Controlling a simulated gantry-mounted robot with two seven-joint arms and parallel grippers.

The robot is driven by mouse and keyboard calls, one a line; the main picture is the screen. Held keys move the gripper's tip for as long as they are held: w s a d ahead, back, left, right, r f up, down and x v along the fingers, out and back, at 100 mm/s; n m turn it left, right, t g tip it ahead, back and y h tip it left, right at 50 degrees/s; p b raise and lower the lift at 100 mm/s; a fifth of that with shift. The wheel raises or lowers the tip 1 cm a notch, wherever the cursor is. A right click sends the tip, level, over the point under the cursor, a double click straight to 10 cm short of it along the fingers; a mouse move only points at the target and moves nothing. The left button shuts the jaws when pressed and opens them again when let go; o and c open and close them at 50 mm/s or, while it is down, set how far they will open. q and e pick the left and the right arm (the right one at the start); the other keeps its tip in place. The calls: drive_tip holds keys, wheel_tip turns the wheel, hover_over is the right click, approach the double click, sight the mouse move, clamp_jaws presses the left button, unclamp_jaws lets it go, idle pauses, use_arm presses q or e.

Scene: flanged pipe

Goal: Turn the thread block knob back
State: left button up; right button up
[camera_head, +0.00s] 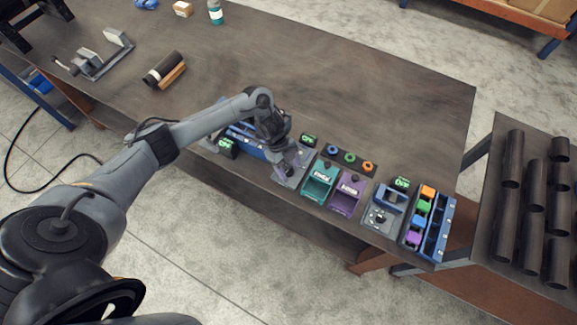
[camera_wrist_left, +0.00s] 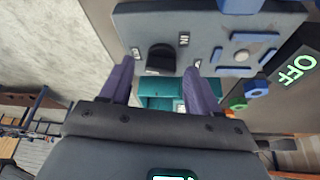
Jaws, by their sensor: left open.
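The thread block (camera_head: 285,180) is a grey plate on the near side of the table, partly hidden by my left gripper (camera_head: 296,168) in the head view. In the left wrist view the plate (camera_wrist_left: 205,25) carries a dark round knob (camera_wrist_left: 161,58) with small white labels around it and blue parts to its right. My left gripper (camera_wrist_left: 159,68) is open, its two purple fingers apart, with the knob showing between and just beyond the tips. I cannot tell whether they touch it. A green-lit display (camera_wrist_left: 296,70) beside the plate reads OFF. My right gripper is not in view.
A teal bin (camera_head: 319,180) and a purple bin (camera_head: 346,194) stand just right of the block. Coloured rings (camera_head: 349,158) lie behind them. Another grey station (camera_head: 382,217) and a blue rack (camera_head: 436,230) are farther right. The table's middle is mostly clear.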

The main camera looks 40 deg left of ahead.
use_arm(q)
drive_tip(key=c, duration=1)
drive_tip(key=n+p, duration=0.2)
drive_tip(key=p, duration=0.1)
drive_tip(key=shift+s+r+t+p, duration=0.1)
drive_tip(key=shift+r+t+p, duration=0.2)
drive_tip(key=shift+c, duration=0.2)
drive_tip(key=shift+n+p, duration=0.3)
drive_tip(key=shift+f+n+t, duration=0.25)
drive_tip(key=shift+n+t, duration=0.05)
drive_tip(key=o, duration=1)
drive_tip(key=shift+o, duration=0.2)
drive_tip(key=shift+r, duration=0.1)
